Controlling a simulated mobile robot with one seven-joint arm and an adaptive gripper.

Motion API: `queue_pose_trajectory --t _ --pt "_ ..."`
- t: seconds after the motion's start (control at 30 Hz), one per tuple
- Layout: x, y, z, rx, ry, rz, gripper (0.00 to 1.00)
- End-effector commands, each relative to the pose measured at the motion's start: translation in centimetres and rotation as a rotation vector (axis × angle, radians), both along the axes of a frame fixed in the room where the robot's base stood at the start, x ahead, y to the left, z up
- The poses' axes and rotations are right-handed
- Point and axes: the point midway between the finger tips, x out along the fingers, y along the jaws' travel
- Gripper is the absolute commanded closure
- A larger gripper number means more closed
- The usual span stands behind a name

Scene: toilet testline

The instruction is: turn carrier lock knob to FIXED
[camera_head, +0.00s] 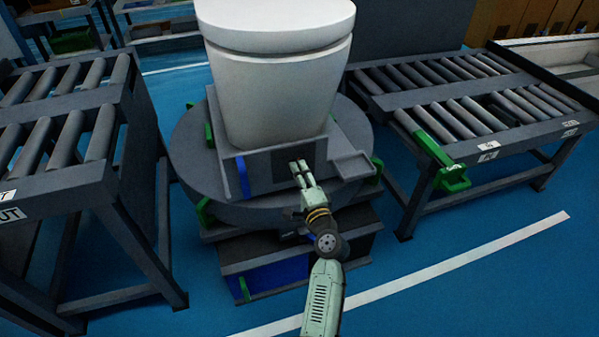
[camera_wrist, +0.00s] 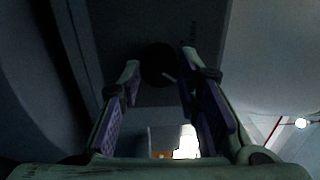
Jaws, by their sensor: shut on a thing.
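The carrier lock knob (camera_wrist: 155,62) is a dark round knob on the dark grey front plate in the wrist view. A pale pointer line on it slants toward the lower right. Small lettering shows on the plate to its right, too dim to read. My gripper (camera_head: 299,169) reaches the front of the grey carrier (camera_head: 238,178) in the head view. Its two fingers stand on either side of the knob and are shut on it. In the head view the knob cannot be made out at the fingertips.
A white toilet (camera_head: 280,85) stands on the carrier, above my gripper. The carrier rests on a round grey turntable (camera_head: 190,150). Roller conveyors stand at the left (camera_head: 60,185) and the right (camera_head: 440,80). Blue floor (camera_head: 480,270) is open in front.

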Motion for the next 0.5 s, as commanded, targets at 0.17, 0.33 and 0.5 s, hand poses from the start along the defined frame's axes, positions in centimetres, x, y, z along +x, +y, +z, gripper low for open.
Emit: queue_pose_trajectory --t 0.17,0.33,0.5 --pt "0.08 0.10 0.23 0.050 0.014 0.001 0.97" --pt "0.09 0.11 0.21 0.072 0.020 0.001 0.97" --pt "0.09 0.12 0.21 0.076 0.020 0.001 0.97"
